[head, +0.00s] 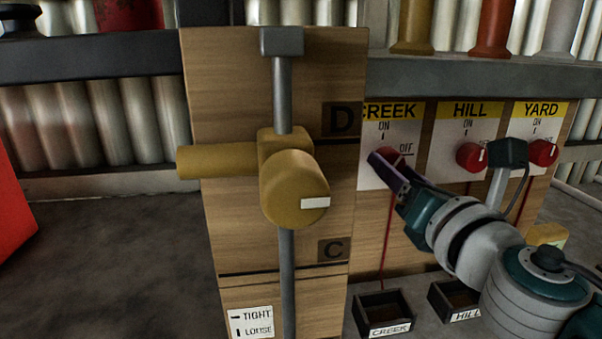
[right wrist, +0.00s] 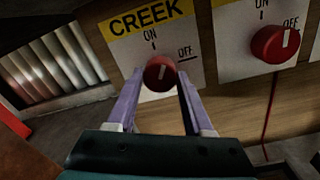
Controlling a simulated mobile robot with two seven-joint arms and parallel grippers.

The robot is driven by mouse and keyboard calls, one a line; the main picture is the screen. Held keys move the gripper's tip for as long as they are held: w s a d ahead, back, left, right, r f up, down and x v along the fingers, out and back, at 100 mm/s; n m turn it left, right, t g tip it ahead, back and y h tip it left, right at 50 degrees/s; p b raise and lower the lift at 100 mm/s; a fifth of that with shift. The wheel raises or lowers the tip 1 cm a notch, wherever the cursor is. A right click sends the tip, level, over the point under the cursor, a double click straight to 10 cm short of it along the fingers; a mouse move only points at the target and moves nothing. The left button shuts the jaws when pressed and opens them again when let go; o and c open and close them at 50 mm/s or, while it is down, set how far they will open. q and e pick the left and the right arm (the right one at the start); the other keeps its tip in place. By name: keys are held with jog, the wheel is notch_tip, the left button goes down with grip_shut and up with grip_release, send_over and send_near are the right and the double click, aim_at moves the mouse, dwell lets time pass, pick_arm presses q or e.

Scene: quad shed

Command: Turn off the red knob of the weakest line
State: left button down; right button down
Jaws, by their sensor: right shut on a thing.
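The panel has three red knobs under yellow labels. The CREEK knob (right wrist: 160,73) sits between the fingertips of my right gripper (right wrist: 159,88), which is shut on it. In the head view that gripper (head: 385,165) mostly covers this knob. Its white mark is near upright in the wrist view, roughly towards ON. The HILL knob (head: 470,157) and the YARD knob (head: 543,152) are to the right, untouched. The YARD knob's mark is too small to read surely. My left gripper is not in view.
A wooden post (head: 225,70) with D and C plates carries a yellow clamp (head: 290,185) on a grey rod (head: 283,95), close left of my gripper. Its white mark lies level. Trays marked CREEK (head: 383,310) and HILL (head: 455,297) stand below. Red cords hang from the panel.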

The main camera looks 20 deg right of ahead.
jog(key=shift+m+b, duration=1.35)
jog(key=shift+m, duration=4.45)
jog(key=shift+m+h, duration=0.3)
jog(key=shift+c, duration=1.5)
grip_release()
